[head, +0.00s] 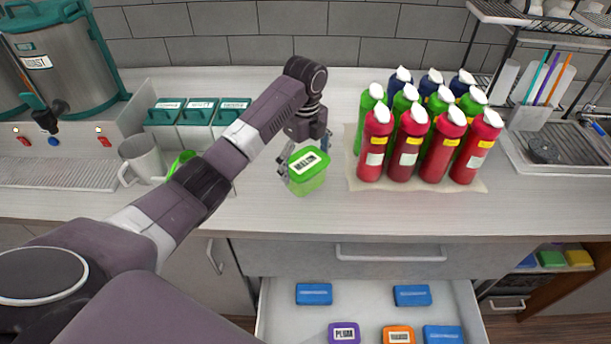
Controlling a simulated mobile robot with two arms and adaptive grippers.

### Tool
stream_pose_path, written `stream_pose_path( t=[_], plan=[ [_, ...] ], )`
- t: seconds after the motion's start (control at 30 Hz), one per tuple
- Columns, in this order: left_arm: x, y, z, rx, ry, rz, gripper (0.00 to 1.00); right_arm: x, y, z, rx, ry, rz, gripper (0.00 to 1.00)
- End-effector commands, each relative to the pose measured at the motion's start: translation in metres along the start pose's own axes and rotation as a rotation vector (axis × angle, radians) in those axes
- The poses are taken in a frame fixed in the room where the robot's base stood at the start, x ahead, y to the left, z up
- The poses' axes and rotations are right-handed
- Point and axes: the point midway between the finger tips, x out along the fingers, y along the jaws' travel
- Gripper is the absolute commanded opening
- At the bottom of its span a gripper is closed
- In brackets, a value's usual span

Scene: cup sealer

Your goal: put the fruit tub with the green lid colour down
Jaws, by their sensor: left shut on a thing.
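The fruit tub with the green lid (308,172) is at the middle of the counter, with a white label on its lid. My left gripper (295,163) is shut on it from the left and above. The tub looks slightly tilted, and I cannot tell whether its base touches the counter (270,212). My right gripper is not in view.
Several sauce bottles (411,145) stand on a mat just right of the tub. Teal-lidded containers (201,110) and a grey mug (144,158) are at the left. An open drawer (375,315) below holds blue, purple and orange-lidded tubs. The front counter strip is clear.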

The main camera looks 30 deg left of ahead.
Motion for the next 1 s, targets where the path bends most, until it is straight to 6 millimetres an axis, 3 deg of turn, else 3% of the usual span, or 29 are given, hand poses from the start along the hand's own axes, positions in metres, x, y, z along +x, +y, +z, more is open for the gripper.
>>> stream_pose_path(
  t=[0.17,0.43,0.83,0.87,0.93,1.0],
  plan=[
    [0.012,0.000,-0.001,0.001,0.001,0.001,0.53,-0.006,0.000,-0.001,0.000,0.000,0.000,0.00],
    [0.047,0.000,-0.001,0.001,0.001,0.000,0.53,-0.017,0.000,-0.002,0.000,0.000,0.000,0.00],
    [0.053,-0.001,0.000,0.001,0.000,-0.001,0.53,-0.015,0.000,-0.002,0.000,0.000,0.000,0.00],
    [0.054,0.000,-0.001,0.001,0.000,0.001,0.94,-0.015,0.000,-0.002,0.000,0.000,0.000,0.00],
    [0.054,0.000,-0.001,0.001,0.000,0.001,1.00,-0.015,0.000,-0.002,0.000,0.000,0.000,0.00],
    [0.054,0.000,-0.001,0.001,0.001,0.001,1.00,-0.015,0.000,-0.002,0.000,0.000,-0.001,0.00]
  ],
)
